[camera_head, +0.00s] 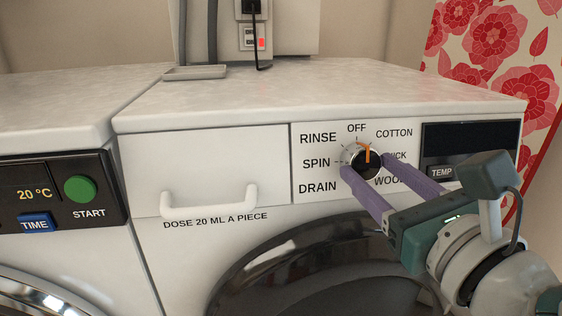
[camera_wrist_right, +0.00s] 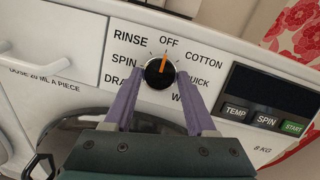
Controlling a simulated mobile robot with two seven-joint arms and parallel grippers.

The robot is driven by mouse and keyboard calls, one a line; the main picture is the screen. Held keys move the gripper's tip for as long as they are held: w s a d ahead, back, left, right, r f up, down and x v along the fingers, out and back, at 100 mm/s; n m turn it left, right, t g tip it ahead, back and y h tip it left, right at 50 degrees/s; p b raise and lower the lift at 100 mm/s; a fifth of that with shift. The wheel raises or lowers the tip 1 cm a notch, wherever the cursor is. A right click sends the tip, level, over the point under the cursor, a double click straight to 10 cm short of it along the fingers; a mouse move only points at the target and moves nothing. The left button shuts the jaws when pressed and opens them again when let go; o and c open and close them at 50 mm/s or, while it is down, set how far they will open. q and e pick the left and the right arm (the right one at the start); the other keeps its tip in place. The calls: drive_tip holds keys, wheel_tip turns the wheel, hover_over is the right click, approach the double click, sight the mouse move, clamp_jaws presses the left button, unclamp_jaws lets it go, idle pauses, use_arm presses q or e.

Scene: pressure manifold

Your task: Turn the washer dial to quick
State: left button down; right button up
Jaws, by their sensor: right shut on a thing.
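The washer dial (camera_head: 366,161) is a round black knob with a pale rim and an orange pointer on the front panel. It also shows in the wrist view (camera_wrist_right: 159,73). The orange pointer stands about upright, toward OFF. The QUICK label (camera_wrist_right: 192,81) is to the dial's right, between COTTON and WOOL; in the head view a finger partly covers it. My right gripper (camera_head: 367,166) has its two purple fingers on either side of the dial, shut on it. My left gripper is not in view.
The washer's drawer handle (camera_head: 210,203) sticks out left of the dial, and its dark round door (camera_head: 320,265) is below. A display panel (camera_head: 472,140) is to the right. Another machine with a green START button (camera_head: 80,189) stands at the left.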

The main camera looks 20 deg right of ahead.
drive_tip(key=shift+m, duration=0.3)
drive_tip(key=m+h, duration=0.1)
drive_tip(key=m, duration=0.3)
drive_tip(key=shift+a+m+b, duration=0.15)
drive_tip(key=shift+m+b, duration=0.15)
drive_tip(key=shift+b, duration=0.05)
drive_tip(key=m+h, duration=0.1)
drive_tip(key=m, duration=0.1)
drive_tip(key=m+h, duration=0.1)
drive_tip(key=m, duration=0.2)
drive_tip(key=shift+a+m+g, duration=0.15)
drive_tip(key=shift+m+g, duration=0.15)
drive_tip(key=shift+g, duration=0.1)
drive_tip(key=m+g+h, duration=0.1)
drive_tip(key=m, duration=0.4)
drive_tip(key=shift+w+a+r, duration=0.1)
drive_tip(key=shift+r, duration=0.05)
drive_tip(key=m+g+h+p, duration=0.1)
drive_tip(key=m, duration=0.4)
drive_tip(key=shift+r, duration=0.1)
drive_tip(key=shift+g, duration=0.3)
drive_tip(key=o, duration=1.4)
drive_tip(key=shift+c, duration=0.2)
